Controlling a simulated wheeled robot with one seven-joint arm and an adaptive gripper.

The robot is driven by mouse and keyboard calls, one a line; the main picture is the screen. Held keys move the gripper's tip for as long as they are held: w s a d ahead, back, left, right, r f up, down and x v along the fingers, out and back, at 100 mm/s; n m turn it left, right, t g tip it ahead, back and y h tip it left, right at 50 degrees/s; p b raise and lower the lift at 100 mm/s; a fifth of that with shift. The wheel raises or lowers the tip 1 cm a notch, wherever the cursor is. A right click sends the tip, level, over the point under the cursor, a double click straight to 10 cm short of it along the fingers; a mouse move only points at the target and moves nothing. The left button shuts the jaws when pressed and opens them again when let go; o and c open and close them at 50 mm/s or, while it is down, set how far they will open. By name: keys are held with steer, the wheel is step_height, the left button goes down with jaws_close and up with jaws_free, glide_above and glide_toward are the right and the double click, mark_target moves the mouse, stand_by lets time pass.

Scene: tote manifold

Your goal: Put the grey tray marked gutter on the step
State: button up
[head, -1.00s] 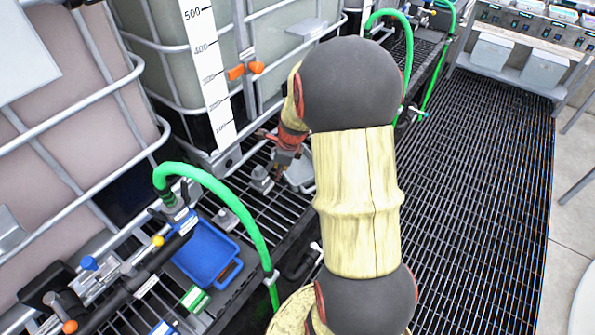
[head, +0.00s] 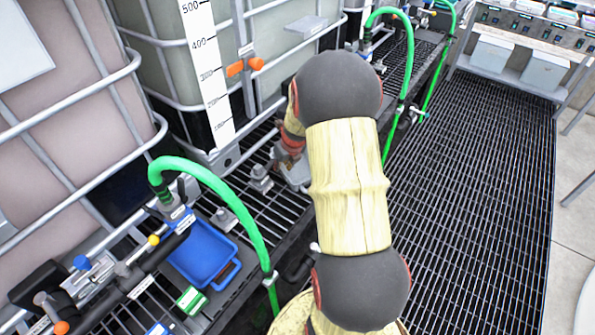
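A grey tray (head: 299,174) lies low on the grating of the bund beside the middle tank, partly hidden behind my arm. Its marking cannot be read. My gripper (head: 284,163) is small and dark red in the head view, right at the tray's left edge and partly covered by my arm. Whether its fingers are open or hold the tray's edge cannot be made out. No step can be picked out for certain.
A blue tray (head: 205,252) sits under a green hose (head: 235,203) at the left. Caged tanks (head: 190,60) stand behind the grating. A dark grated walkway (head: 470,190) lies clear at right. Two pale bins (head: 545,70) sit on a shelf at the back right.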

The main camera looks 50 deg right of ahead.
steer(key=b+x, duration=0.1)
steer(key=x, duration=0.2)
steer(key=shift+f, duration=0.3)
steer(key=shift+r, duration=0.1)
steer(key=c, duration=0.3)
jaws_close()
